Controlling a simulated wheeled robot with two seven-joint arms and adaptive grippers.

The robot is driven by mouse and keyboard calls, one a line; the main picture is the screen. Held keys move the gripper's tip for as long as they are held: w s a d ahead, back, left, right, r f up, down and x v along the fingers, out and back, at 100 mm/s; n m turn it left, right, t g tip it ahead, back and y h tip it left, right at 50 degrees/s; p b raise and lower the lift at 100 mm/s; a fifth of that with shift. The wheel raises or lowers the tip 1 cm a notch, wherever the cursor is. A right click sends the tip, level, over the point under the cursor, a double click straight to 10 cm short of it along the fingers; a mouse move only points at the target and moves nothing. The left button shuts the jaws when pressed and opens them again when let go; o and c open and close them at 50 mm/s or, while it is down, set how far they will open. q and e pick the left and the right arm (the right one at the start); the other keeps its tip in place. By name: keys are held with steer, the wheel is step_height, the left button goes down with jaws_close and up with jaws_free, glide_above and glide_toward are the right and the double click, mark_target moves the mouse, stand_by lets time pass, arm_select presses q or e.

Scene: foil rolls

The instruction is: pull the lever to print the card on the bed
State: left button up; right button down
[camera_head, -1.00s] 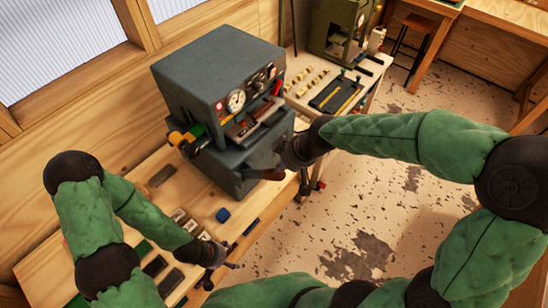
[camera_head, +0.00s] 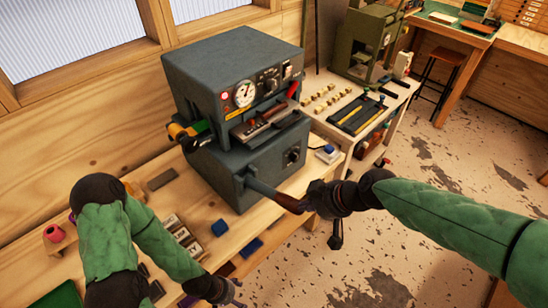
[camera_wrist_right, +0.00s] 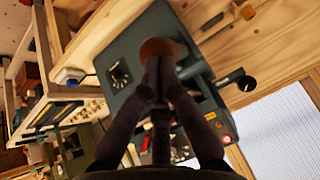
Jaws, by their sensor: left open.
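The dark grey press (camera_head: 225,68) stands on the wooden bench in the head view. Its front slot holds the bed (camera_head: 262,127); I cannot make out the card clearly. The lever (camera_head: 265,188) sticks out from the lower front, with a brown handle (camera_head: 291,203) at its end. My right gripper (camera_head: 307,200) is at that handle. In the right wrist view its fingers (camera_wrist_right: 160,68) are closed together against the round brown handle end (camera_wrist_right: 160,46). My left gripper (camera_head: 228,290) is open and empty low over the bench's front edge, away from the press.
Open floor (camera_head: 420,235) lies at right.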

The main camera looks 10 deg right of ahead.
arm_select(q)
step_height(320, 180, down, 11)
steer(key=b, duration=0.9)
steer(key=shift+b, duration=0.35)
arm_select(e)
step_height(320, 180, down, 10)
steer(key=s+d, duration=0.1)
steer(key=s, duration=0.1)
steer(key=shift+s+d, duration=0.15)
steer(key=shift+d, duration=0.25)
arm_select(q)
steer(key=shift+r, duration=0.1)
